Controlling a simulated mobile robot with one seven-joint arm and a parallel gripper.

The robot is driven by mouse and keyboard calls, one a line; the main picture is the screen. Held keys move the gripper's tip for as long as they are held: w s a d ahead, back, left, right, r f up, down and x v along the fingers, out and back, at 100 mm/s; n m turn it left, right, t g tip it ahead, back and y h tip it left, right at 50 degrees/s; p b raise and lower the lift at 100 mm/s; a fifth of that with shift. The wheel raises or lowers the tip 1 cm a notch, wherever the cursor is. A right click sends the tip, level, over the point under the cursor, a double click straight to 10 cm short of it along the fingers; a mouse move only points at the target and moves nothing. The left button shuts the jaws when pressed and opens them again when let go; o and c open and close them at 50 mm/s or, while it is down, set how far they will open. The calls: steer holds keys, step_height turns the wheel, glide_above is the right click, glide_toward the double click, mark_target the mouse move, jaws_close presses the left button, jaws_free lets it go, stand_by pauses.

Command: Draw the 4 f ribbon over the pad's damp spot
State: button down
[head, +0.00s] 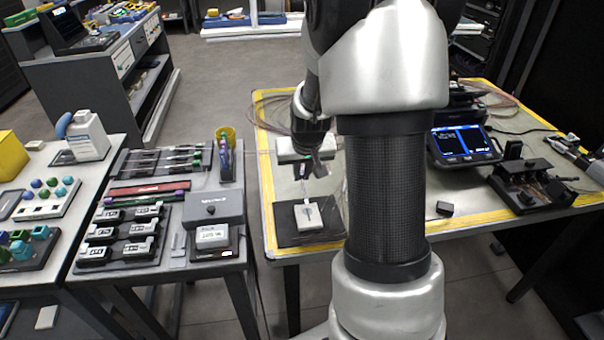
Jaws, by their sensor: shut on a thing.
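My gripper (306,172) hangs over the yellow-edged table, left of my arm's large links. It is shut on a small dark piece with a hint of green, which I take to be the held end of the 4 f ribbon. The ribbon itself is too thin to make out clearly. The white pad (301,221) lies on a dark mat (286,234) at the table's front left, below and slightly nearer than the gripper. A small grey spot (309,211) shows on the pad's top. The gripper appears above the pad, apart from it.
A splicer with a lit blue screen (463,141) and a black fixture (530,183) stand right of my arm. A small dark block (445,209) lies near the front edge.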

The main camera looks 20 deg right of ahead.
steer(key=shift+r+p, duration=0.9)
steer(key=shift+r, duration=0.65)
